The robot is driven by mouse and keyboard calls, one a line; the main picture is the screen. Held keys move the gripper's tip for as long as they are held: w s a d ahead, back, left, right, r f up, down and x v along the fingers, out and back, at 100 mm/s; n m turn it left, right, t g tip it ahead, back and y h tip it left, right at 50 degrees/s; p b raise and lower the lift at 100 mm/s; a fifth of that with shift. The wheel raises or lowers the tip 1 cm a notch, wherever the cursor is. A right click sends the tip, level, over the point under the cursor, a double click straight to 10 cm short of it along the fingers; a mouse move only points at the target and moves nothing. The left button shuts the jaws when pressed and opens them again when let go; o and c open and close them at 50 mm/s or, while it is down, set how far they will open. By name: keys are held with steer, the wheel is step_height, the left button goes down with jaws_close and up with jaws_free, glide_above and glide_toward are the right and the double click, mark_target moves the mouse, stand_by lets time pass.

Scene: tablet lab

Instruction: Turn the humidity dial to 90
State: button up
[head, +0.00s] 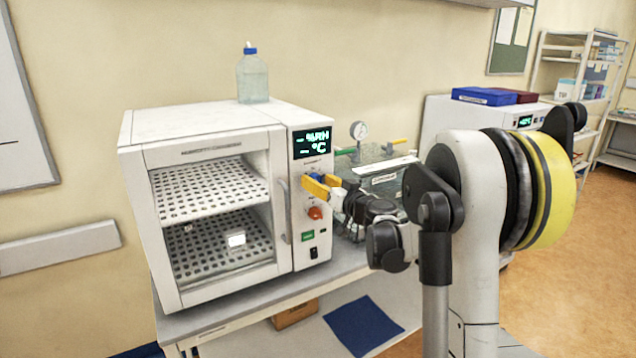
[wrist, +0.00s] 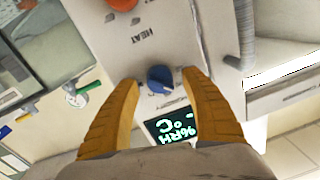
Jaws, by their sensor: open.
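The humidity dial (wrist: 160,78) is a blue round knob on the white control panel of the chamber (head: 200,116). In the wrist view, which is upside down, it sits between the two yellow fingers of my gripper (wrist: 160,80). The gripper is open, with a gap seen on each side of the dial. In the head view my gripper (head: 312,184) is at the panel just below the display (head: 311,142), and the fingers mostly hide the dial. The display shows dashes beside %RH and °C. The dial's exact setting is too small to read.
An orange heat knob (head: 314,212) is just below my gripper, with a green switch (head: 308,237) under it. A grey door handle (head: 284,208) stands to the left. A glass vessel with a gauge (head: 358,130) is close on the right. A bottle (head: 252,78) stands on top.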

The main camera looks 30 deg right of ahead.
jaws_close()
